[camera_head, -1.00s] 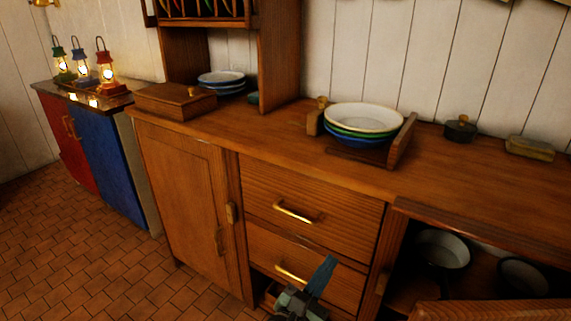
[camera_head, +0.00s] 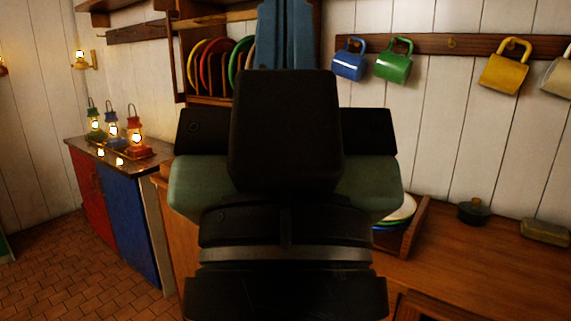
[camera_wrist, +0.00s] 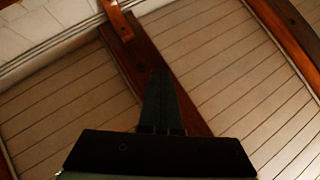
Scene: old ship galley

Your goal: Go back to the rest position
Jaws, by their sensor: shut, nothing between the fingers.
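My gripper (camera_head: 285,30) is raised close in front of the body camera, with its blue-grey fingers pointing up and running out of the top of the picture. In the wrist view my gripper (camera_wrist: 160,80) shows its fingers together and empty, against the planked ceiling (camera_wrist: 75,105) and its dark wooden beams. My wrist and arm cover the middle of the head view and hide much of the counter, including part of the plate stack.
The wooden counter (camera_head: 480,270) runs along the right. It bears a plate holder (camera_head: 415,228), a dark lidded pot (camera_head: 474,211) and a box (camera_head: 545,232). Mugs, one of them green (camera_head: 394,62), hang above. Lit lanterns (camera_head: 134,130) stand at left. The tiled floor (camera_head: 75,260) is clear.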

